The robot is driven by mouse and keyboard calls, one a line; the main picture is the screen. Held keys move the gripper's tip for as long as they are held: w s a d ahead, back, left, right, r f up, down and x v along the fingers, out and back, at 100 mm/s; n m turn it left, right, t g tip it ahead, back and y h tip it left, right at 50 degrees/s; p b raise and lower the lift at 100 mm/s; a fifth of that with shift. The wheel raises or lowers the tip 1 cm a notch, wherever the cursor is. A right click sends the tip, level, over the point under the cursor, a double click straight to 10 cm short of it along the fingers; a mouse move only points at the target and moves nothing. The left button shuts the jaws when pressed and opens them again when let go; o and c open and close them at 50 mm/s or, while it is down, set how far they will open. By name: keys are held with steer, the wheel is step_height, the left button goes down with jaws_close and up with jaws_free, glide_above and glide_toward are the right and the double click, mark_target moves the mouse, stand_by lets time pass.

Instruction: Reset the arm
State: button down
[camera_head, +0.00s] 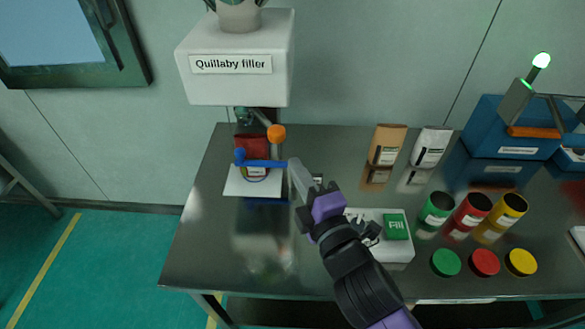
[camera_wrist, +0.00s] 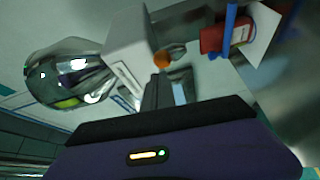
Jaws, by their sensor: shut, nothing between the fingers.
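My gripper (camera_head: 297,168) is shut and empty. In the head view it hangs above the steel table, just right of the filler's outlet, with its light grey tip by the end of a blue bar (camera_head: 265,162). I cannot tell whether they touch. The white filler (camera_head: 234,83), labelled "Quillaby filler", is on the wall and has an orange knob (camera_head: 276,133) below it. A red pouch (camera_head: 250,145) stands under the outlet on a white plate (camera_head: 237,187). In the wrist view the orange knob (camera_wrist: 162,60) and red pouch (camera_wrist: 212,38) lie beyond my fingers.
A white box with a green "Fill" button (camera_head: 396,226) sits beside my arm. Green, red and yellow cans (camera_head: 472,210) with matching lids (camera_head: 485,262) stand at the right. Two pouches (camera_head: 387,145) and a blue machine (camera_head: 500,130) stand behind. The table's left front is clear.

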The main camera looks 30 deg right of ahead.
stand_by(0.4)
steer(key=s+a+m+t+y, duration=0.1)
steer(key=s+a+m+y, duration=0.4)
steer(key=s, duration=0.3)
steer(key=s+f+m+g, duration=0.1)
steer(key=s+f+m, duration=0.2)
steer(key=s, duration=0.4)
steer(key=s+f+m+g+h, duration=0.1)
steer(key=s+f+m, duration=0.2)
steer(key=s, duration=0.5)
steer(key=s+f+m+g, duration=0.2)
steer(key=s+f+m, duration=0.1)
steer(key=s, duration=0.4)
steer(key=shift+s+d+m+b, duration=0.15)
steer(key=shift+d+m+b, duration=0.15)
steer(key=shift+m+b, duration=0.2)
